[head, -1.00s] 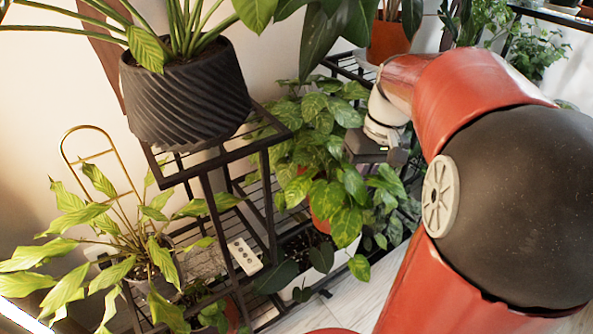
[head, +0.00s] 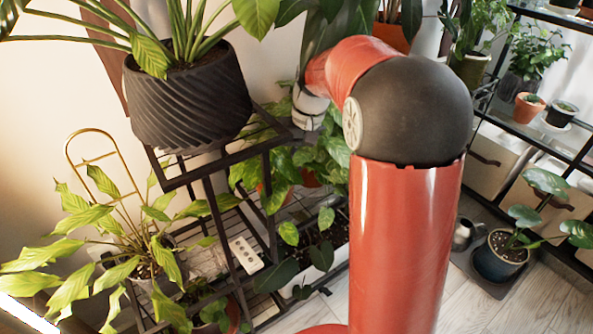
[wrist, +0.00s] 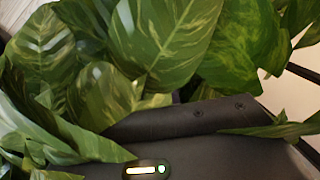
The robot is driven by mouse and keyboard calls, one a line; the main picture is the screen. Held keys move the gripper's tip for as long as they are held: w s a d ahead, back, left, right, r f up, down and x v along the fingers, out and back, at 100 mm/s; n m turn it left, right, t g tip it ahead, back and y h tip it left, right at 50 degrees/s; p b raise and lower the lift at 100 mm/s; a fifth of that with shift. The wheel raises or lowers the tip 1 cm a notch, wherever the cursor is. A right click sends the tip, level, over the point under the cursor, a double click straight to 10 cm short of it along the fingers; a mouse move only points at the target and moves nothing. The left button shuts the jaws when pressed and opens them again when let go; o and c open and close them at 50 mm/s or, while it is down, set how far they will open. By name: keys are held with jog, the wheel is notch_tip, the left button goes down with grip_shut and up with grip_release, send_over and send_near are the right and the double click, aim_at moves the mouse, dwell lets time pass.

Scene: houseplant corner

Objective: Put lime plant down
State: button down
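The lime plant (head: 327,160), with green and yellow-mottled leaves, is partly hidden behind my arm in the head view. Small parts of an orange pot show among its leaves. In the wrist view its leaves (wrist: 165,35) fill the upper half and overlap my gripper (wrist: 205,130). The fingers and their hold are hidden by leaves, but the plant has moved along with my wrist, so I take the gripper as shut on it. I cannot tell whether the pot touches a surface.
A black wire shelf (head: 208,170) stands left of the plant, bearing a ribbed dark pot (head: 190,100) on top. A white trough (head: 325,272) sits below. A leafy plant (head: 150,250) is at lower left. Another shelf (head: 540,145) stands right, with floor between.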

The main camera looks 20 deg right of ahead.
jog(key=shift+w+a+f, duration=0.1)
jog(key=shift+w+f, duration=0.05)
jog(key=shift+f, duration=1.75)
jog(key=c, duration=1.6)
grip_release()
